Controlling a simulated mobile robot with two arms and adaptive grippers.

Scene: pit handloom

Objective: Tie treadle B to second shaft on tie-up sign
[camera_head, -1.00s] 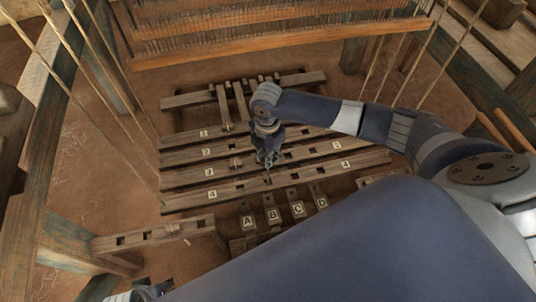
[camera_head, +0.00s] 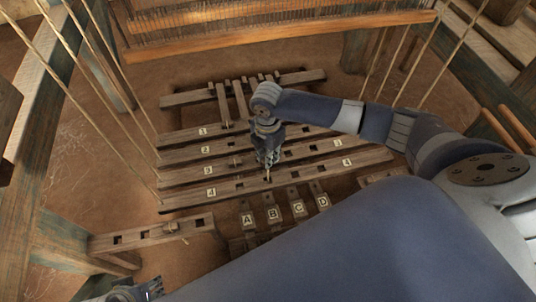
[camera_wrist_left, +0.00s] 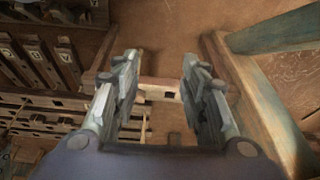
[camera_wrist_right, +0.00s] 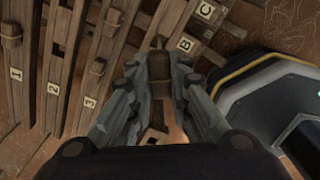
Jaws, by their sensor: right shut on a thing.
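The lams lie as parallel wooden bars with numbered tags, among them bar 2 (camera_head: 190,153) and bar 4 (camera_head: 188,199). Treadle B (camera_head: 273,214) is the second of the tagged treadles in front of them and also shows in the right wrist view (camera_wrist_right: 187,45). My right gripper (camera_head: 268,170) is over bar 4, behind the treadle tags. It is shut on a small brown wooden piece (camera_wrist_right: 158,66), mostly hidden between its fingers. My left gripper (camera_wrist_left: 162,85) is open and empty, with a slotted bar beyond its fingers. I cannot make out the tie-up sign.
A slotted rail (camera_head: 135,240) with a small peg-like piece (camera_head: 171,228) stands at the left. Cords (camera_head: 95,95) slant down at left and right. The loom beam (camera_head: 270,43) crosses the back. Bare floor lies between the left post and the bars.

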